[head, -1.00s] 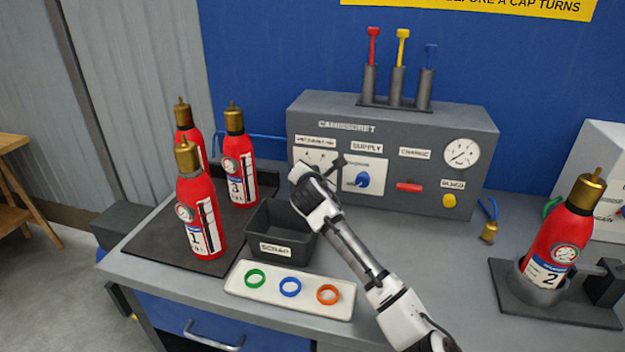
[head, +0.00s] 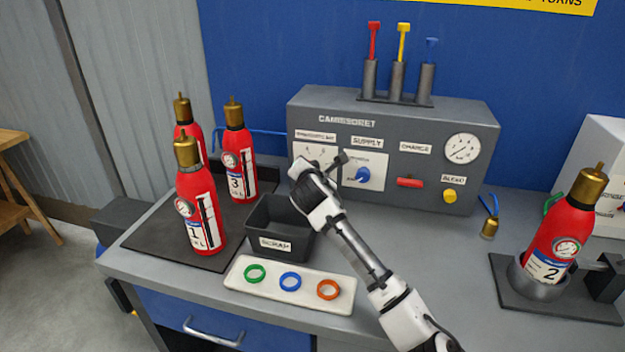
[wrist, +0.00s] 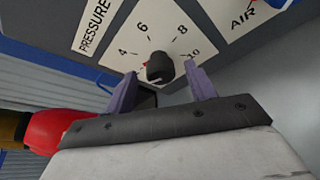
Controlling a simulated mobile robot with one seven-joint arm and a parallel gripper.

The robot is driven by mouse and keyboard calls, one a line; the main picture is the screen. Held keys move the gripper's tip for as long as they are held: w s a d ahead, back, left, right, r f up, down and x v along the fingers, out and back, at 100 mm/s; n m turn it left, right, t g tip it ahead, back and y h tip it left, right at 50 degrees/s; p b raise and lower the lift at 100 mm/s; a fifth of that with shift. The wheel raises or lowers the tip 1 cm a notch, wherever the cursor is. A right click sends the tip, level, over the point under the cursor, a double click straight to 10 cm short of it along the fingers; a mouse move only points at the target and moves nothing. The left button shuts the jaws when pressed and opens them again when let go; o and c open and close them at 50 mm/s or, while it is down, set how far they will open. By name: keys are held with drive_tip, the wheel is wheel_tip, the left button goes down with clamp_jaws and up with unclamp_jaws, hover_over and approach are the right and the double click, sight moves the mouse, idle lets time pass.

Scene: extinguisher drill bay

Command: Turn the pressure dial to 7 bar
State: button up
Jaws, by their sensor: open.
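The pressure dial is a dark round knob (wrist: 160,67) on a white plate marked 4, 6, 8 and 10. I cannot make out where its pointer stands. In the head view the dial's plate (head: 315,151) is on the left of the grey cabinet front, partly hidden by my arm. My gripper (wrist: 161,88) is open in the wrist view, its two purple-grey fingers apart on either side below the knob. Nothing is held between them, and I cannot tell whether they touch the knob.
Right of the dial are a blue supply knob (head: 363,174), a red charge handle (head: 410,182), a yellow button (head: 449,196) and a gauge (head: 462,148). A black scrap bin (head: 281,246) and a ring tray (head: 236,285) stand below. Red extinguishers (head: 200,205) stand left.

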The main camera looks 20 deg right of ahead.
drive_tip(key=b+v, duration=0.2)
drive_tip(key=v, duration=1)
drive_tip(key=shift+b, duration=0.35)
drive_tip(key=shift+s, duration=0.1)
drive_tip(key=w+a+n+g+h+p, duration=0.3)
drive_tip(key=w+a+n+h+p, duration=0.15)
drive_tip(key=n+p, duration=0.45)
drive_tip(key=p+x, duration=0.4)
drive_tip(key=x, duration=0.8)
drive_tip(key=shift+d+m, duration=0.35)
drive_tip(key=shift+m, duration=0.05)
drive_tip(key=shift+s+f, duration=0.1)
drive_tip(key=c, duration=1)
